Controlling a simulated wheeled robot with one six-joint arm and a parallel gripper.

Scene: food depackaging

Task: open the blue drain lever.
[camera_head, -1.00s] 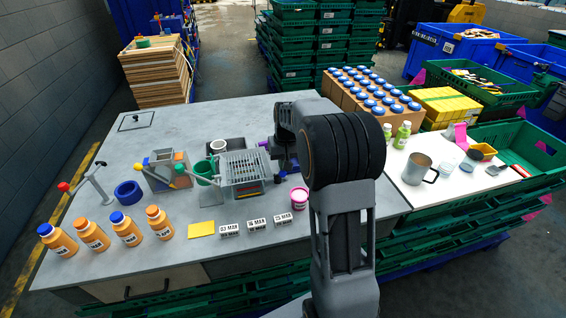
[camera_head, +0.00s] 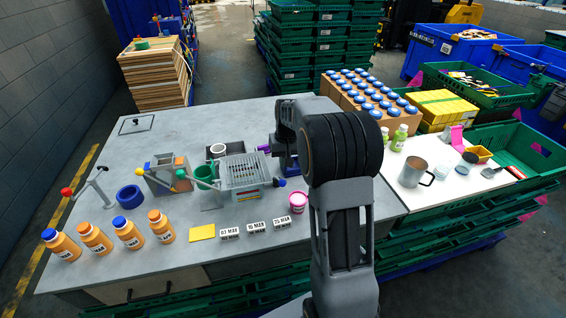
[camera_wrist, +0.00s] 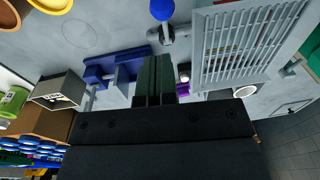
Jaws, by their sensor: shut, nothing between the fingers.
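The blue drain lever's knob (camera_head: 280,182) shows just right of the grey grated basket (camera_head: 243,172), left of my arm, in the head view. In the wrist view the blue knob (camera_wrist: 162,10) sits at the top edge, on a grey fitting beside the grated basket (camera_wrist: 245,45). My gripper (camera_wrist: 155,62) is shut and empty, its dark fingers together below the knob in the picture and apart from it. In the head view my arm hides most of the gripper.
A blue bracket (camera_wrist: 118,66) stands close left of my fingers, and a purple part (camera_wrist: 183,78) lies close right. A pink tub (camera_head: 298,202) stands in front of the lever. The front table strip is partly clear.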

